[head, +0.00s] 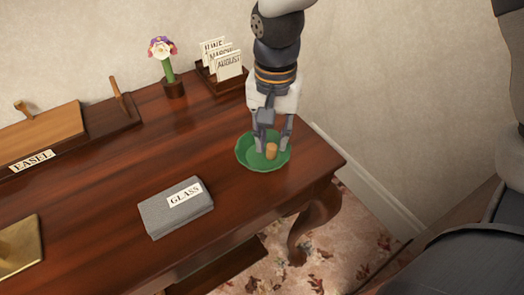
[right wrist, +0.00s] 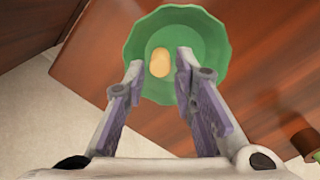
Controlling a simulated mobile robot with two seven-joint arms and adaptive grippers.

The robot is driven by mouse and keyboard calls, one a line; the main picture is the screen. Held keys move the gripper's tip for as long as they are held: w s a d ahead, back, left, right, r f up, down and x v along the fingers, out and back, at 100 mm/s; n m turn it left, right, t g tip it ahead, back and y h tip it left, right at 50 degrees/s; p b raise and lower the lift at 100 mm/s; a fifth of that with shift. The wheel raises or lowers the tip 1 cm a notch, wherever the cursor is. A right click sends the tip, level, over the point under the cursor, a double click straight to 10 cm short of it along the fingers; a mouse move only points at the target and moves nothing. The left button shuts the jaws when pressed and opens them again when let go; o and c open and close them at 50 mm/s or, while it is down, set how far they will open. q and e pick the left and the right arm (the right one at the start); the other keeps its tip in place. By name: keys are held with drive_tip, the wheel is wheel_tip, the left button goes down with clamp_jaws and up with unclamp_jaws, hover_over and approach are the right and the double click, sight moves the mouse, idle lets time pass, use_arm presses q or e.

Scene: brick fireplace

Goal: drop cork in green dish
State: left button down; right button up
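The cork (head: 271,151) is small and tan, and stands inside the green dish (head: 245,157) near the right end of the wooden table. My right gripper (head: 272,148) points down over the dish. In the right wrist view its two fingers (right wrist: 160,62) are spread apart, and the cork (right wrist: 160,62) shows beyond the tips, against the floor of the dish (right wrist: 146,36). The fingers do not appear to press on the cork. My left gripper is not in view.
A grey block labelled GLASS (head: 165,218) lies left of the dish. A card holder (head: 222,82), a flower in a pot (head: 173,88) and the easel (head: 50,138) stand along the back. A brass plate (head: 18,248) is at lower left. The table's right edge is close to the dish.

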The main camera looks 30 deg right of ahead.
drive_tip(key=shift+o, duration=0.4)
wheel_tip(320, 180, up, 12)
idle(0.5)
